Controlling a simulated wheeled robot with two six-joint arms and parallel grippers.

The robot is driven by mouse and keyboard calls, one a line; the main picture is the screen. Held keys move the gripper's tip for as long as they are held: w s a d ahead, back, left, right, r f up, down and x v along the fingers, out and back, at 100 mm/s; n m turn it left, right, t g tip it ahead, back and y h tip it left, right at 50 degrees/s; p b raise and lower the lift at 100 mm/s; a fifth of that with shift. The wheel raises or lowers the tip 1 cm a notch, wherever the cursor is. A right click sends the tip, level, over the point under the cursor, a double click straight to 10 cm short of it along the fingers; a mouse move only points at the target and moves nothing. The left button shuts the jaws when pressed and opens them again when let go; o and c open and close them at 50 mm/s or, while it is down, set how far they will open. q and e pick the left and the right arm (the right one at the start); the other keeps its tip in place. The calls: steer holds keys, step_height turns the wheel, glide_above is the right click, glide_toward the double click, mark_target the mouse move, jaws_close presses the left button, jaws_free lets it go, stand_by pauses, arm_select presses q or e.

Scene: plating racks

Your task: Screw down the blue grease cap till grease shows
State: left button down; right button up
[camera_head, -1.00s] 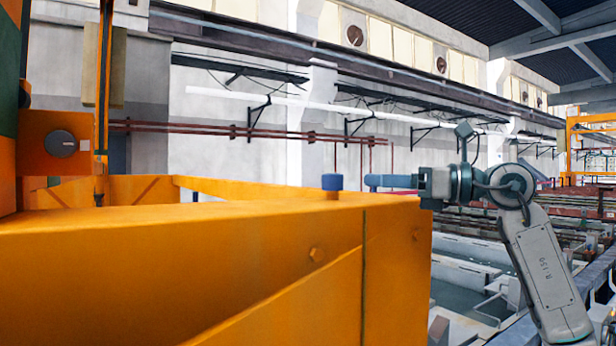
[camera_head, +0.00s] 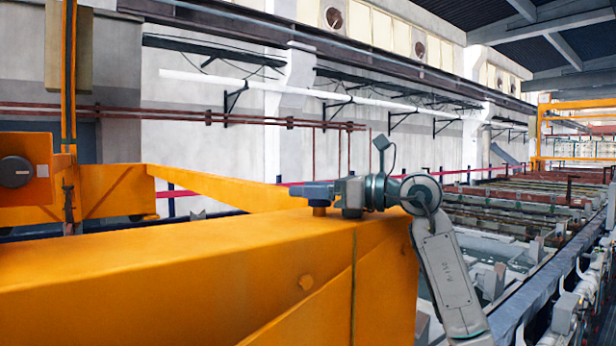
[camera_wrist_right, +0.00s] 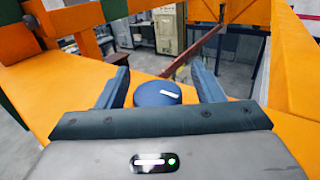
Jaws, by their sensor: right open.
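The blue grease cap (camera_head: 319,208) stands on top of the orange beam near its right end. In the head view the fingers of my right gripper (camera_head: 312,190) cover its upper part. In the right wrist view the cap (camera_wrist_right: 153,94) is round and dark blue with a short white mark on top. It lies between the two spread fingers of my open right gripper (camera_wrist_right: 160,74), with a visible gap on each side. The cap's base and lower edge are hidden by the gripper body in the wrist view. My left gripper is not in view.
The wide orange beam (camera_head: 180,262) fills the lower left. An orange post and bracket (camera_head: 100,185) with a dark round knob stand at the left. Grey tanks and racks (camera_head: 515,215) lie beyond to the right. The air above the beam is clear.

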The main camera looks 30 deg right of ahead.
steer(key=shift+w+a+r, duration=0.1)
steer(key=shift+a, duration=0.1)
steer(key=c, duration=1)
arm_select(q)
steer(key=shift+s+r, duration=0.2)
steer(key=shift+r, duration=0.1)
arm_select(e)
steer(key=shift+m+t+h, duration=0.3)
steer(key=m+t+h, duration=0.2)
steer(key=m+h, duration=0.1)
steer(key=h, duration=0.1)
steer(key=shift+w+d+h, duration=0.1)
steer(key=shift+d+h, duration=0.05)
steer(key=shift+h, duration=0.25)
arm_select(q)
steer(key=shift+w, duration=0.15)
arm_select(e)
steer(key=shift+d+m+t+h, duration=0.2)
steer(key=shift+m+t+h, duration=0.1)
steer(key=shift+m+h, duration=0.85)
steer(key=shift+d+m+t+h, duration=0.15)
steer(key=shift+m+t+h, duration=0.15)
steer(key=shift+m+h, duration=0.8)
steer(key=shift+n+h, duration=0.25)
steer(key=shift+h, duration=0.3)
